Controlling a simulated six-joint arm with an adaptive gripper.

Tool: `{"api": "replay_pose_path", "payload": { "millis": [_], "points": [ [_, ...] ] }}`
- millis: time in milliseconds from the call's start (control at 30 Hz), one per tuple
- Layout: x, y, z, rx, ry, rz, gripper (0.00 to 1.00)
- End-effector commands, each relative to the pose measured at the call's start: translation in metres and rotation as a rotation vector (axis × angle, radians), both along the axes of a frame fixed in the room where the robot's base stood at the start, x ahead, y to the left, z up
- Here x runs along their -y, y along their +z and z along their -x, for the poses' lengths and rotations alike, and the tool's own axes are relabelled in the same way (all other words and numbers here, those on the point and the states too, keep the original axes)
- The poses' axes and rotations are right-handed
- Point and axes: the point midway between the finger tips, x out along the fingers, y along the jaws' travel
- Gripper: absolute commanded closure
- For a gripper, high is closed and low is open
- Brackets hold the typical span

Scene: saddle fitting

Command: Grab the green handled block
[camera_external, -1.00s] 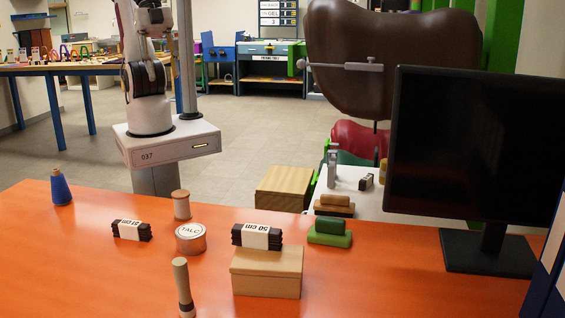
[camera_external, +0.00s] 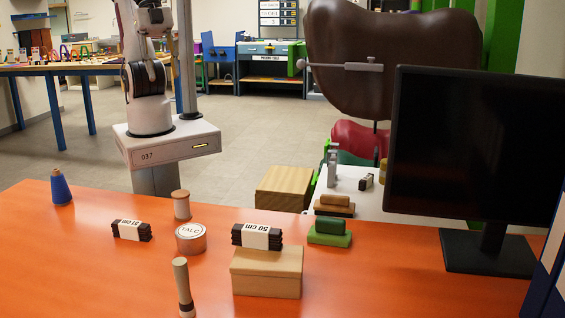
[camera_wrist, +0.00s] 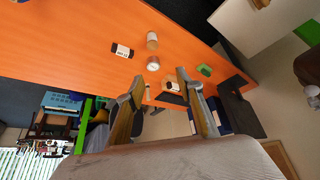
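The green handled block (camera_external: 329,238) has a bright green base and a darker green grip on top. It sits at the far edge of the orange table, right of the cardboard box. In the wrist view the green handled block (camera_wrist: 204,70) is small, just right of the right fingertip. My gripper (camera_wrist: 160,75) is open, with its two fingers spread and nothing between them. It is high above the table and well away from the block. In the external view my gripper is out of frame; only part of my arm shows at the upper left.
A monitor (camera_external: 478,150) stands to the right. A talc tin (camera_external: 190,238) and spool (camera_external: 181,205) are further left.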

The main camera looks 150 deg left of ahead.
Motion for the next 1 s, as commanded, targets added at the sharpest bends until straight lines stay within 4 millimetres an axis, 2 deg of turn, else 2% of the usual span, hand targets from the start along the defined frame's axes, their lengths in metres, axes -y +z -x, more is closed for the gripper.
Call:
{"api": "replay_pose_path", "payload": {
  "millis": [100, 367, 567, 767, 1000],
  "points": [
    [0.000, 0.000, 0.000, 0.000, 0.000, 0.000, 0.61],
    [0.000, 0.000, 0.000, 0.000, 0.000, 0.000, 0.61],
    [0.003, 0.001, -0.011, 0.011, 0.001, 0.012, 0.61],
    [0.010, 0.002, -0.043, 0.043, 0.009, 0.045, 0.61],
    [0.018, 0.002, -0.097, 0.104, 0.035, 0.099, 0.61]
  ]
}}
